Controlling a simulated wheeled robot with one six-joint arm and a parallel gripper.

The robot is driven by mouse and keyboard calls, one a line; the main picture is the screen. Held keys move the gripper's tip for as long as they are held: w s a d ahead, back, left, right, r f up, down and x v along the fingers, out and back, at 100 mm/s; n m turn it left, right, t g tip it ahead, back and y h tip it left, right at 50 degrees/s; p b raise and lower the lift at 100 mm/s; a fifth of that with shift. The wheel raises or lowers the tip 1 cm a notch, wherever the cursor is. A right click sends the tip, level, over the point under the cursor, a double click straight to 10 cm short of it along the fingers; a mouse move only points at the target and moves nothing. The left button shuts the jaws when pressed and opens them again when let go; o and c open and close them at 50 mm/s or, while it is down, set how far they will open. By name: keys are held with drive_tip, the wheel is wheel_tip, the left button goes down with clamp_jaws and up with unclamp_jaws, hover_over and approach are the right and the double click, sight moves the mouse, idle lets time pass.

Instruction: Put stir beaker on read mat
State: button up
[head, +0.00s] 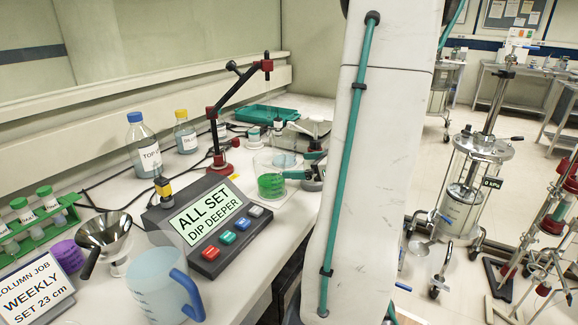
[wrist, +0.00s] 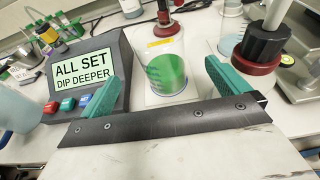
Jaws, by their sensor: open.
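I cannot make out a mat marked as the read mat.
A grey console (head: 207,222) reading "ALL SET DIP DEEPER" stands left of the beaker. A red-based stand (head: 220,167) is behind it. A glass vessel (wrist: 229,45) stands close on the right. A blue-handled jug (head: 155,285) and a metal funnel (head: 103,235) are nearer the front.

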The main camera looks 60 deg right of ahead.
drive_tip(key=w+a+r+n+g+y, duration=0.2)
drive_tip(key=a+n+g+y, duration=0.15)
drive_tip(key=a+n, duration=0.7)
drive_tip(key=w+a+r+n+g+y, duration=0.1)
drive_tip(key=a+r+n+g+y, duration=0.3)
drive_tip(key=a, duration=1.1)
drive_tip(key=s+a+n+g+h, duration=0.5)
drive_tip(key=s+a+n+h, duration=0.3)
drive_tip(key=n, duration=1.2)
drive_tip(key=s+a, duration=0.2)
drive_tip(key=s, duration=0.2)
drive_tip(key=shift+r+n+g, duration=0.35)
drive_tip(key=shift+r, duration=0.05)
drive_tip(key=shift+h, duration=0.25)
